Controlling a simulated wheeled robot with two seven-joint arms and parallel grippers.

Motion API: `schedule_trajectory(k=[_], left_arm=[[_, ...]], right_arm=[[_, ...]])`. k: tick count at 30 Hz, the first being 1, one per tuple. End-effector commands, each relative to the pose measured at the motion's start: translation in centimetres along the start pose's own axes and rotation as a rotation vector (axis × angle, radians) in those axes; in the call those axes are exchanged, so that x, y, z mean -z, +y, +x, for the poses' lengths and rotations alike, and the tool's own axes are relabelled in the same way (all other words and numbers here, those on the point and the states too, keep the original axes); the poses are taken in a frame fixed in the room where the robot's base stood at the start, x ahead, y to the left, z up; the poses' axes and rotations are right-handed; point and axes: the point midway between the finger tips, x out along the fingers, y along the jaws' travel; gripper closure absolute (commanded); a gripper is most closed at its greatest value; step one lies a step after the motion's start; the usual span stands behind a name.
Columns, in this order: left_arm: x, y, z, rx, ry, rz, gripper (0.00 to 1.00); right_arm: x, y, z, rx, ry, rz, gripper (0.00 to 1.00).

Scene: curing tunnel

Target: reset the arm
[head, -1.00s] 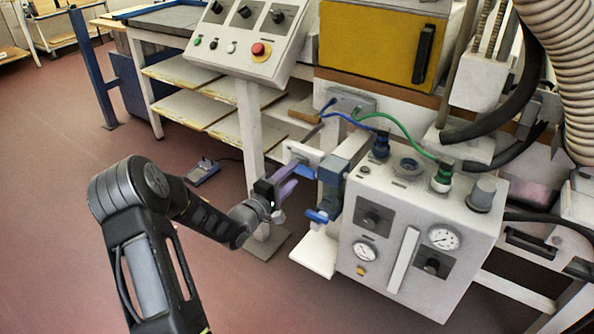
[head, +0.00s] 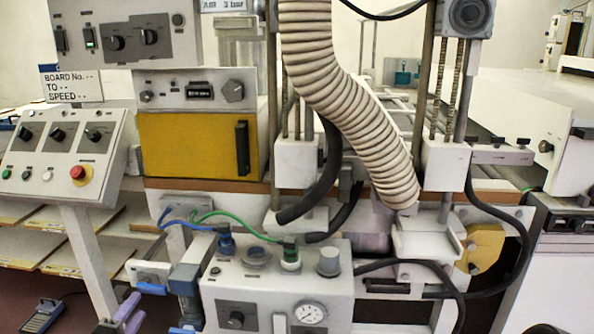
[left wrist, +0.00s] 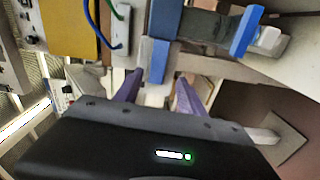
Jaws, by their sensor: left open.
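My left gripper (head: 132,311) shows at the bottom left of the head view, with purple fingers. It is open, and its wrist is cut off by the lower edge. It is just left of a blue-grey fitting (head: 186,281) on the side of a white control box (head: 262,289). In the left wrist view the two purple fingers (left wrist: 158,92) stand apart, with a blue upright part (left wrist: 158,58) beyond them. I cannot tell whether they touch it. My right gripper is not in view.
A sloped panel (head: 58,178) with a red button stands at the left, above shelves (head: 35,220). A yellow door (head: 188,146) is behind the control box. A ribbed hose (head: 350,105) hangs in the middle. Black hoses (head: 521,240) loop at the right.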

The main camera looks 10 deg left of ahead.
Motion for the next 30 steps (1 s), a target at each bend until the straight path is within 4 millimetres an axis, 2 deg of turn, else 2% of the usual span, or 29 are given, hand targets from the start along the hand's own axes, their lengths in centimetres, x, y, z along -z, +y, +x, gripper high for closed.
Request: schedule_trajectory(k=[2, 5, 7, 8, 9, 11, 12, 14, 18, 21, 24, 30], left_arm=[[0.3, -0.9, -0.1, 0.038, 0.015, 0.089, 0.53], [0.9, -4.0, -0.9, 0.155, 0.048, 0.236, 0.53], [0.4, -8.1, -2.4, 0.294, 0.049, 0.337, 0.53], [-0.6, -10.1, -3.0, 0.36, 0.028, 0.378, 0.53], [-2.6, -12.6, -3.9, 0.444, -0.017, 0.426, 0.53], [-6.1, -16.0, -5.2, 0.554, -0.107, 0.488, 0.53], [-8.7, -18.0, -6.3, 0.616, -0.177, 0.523, 0.53], [-12.7, -20.4, -8.1, 0.693, -0.294, 0.568, 0.53], [-22.2, -24.5, -13.5, 0.824, -0.592, 0.647, 0.53], [-27.8, -26.0, -17.9, 0.881, -0.79, 0.684, 0.53], [-32.0, -26.7, -21.8, 0.919, -0.947, 0.706, 0.53], [-38.0, -27.0, -28.3, 0.966, -1.167, 0.743, 0.53]], right_arm=[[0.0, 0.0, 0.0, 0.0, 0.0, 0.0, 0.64], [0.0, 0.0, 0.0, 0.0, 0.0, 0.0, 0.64], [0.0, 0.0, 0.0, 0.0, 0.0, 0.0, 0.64], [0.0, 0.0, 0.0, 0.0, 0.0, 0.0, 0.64], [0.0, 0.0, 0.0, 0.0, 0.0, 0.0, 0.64], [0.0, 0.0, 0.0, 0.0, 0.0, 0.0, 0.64], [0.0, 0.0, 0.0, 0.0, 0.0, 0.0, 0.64], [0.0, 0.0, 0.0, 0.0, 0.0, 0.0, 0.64], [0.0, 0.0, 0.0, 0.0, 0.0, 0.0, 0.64], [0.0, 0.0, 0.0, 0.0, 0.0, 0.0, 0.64], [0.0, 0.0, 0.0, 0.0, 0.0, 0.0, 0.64], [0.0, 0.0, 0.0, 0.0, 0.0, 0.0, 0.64]])
